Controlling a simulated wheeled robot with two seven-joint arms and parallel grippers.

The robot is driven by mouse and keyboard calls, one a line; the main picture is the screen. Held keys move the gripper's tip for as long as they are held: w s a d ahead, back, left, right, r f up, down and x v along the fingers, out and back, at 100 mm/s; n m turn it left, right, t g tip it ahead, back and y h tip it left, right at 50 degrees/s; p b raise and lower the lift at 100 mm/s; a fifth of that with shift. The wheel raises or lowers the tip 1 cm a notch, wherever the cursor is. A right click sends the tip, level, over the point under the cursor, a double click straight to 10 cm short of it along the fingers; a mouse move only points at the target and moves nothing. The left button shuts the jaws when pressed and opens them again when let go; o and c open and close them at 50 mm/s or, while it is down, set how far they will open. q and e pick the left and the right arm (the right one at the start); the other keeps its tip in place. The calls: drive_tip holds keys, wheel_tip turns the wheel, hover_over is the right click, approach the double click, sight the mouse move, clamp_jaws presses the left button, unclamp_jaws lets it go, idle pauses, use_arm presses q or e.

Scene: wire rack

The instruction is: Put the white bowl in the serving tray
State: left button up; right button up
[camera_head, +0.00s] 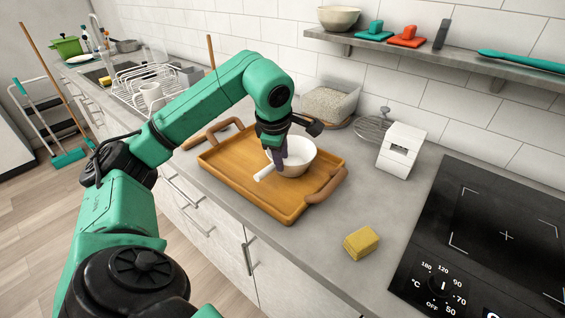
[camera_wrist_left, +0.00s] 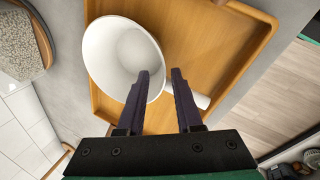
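The white bowl (camera_head: 301,160) is within the wooden serving tray (camera_head: 237,176), near its far side, and looks slightly tilted. In the left wrist view the bowl (camera_wrist_left: 112,50) overlaps the tray's edge (camera_wrist_left: 97,92). My left gripper (camera_head: 279,163) points down at the bowl's near rim. In the wrist view its dark fingers (camera_wrist_left: 160,80) are apart, one over the bowl's inside and one just outside the rim, with a gap between them. My right gripper is not in view.
A yellow sponge (camera_head: 361,242) lies on the counter in front of the tray. A white box-like object (camera_head: 400,150) and a black cooktop (camera_head: 490,240) are to the right. A clear container (camera_head: 328,101) stands behind. A shelf (camera_head: 430,57) hangs above.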

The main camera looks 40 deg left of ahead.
use_arm(q)
drive_tip(key=p+v, duration=0.1)
drive_tip(key=v, duration=0.8)
drive_tip(key=shift+p, duration=0.4)
drive_tip(key=shift+r, duration=0.15)
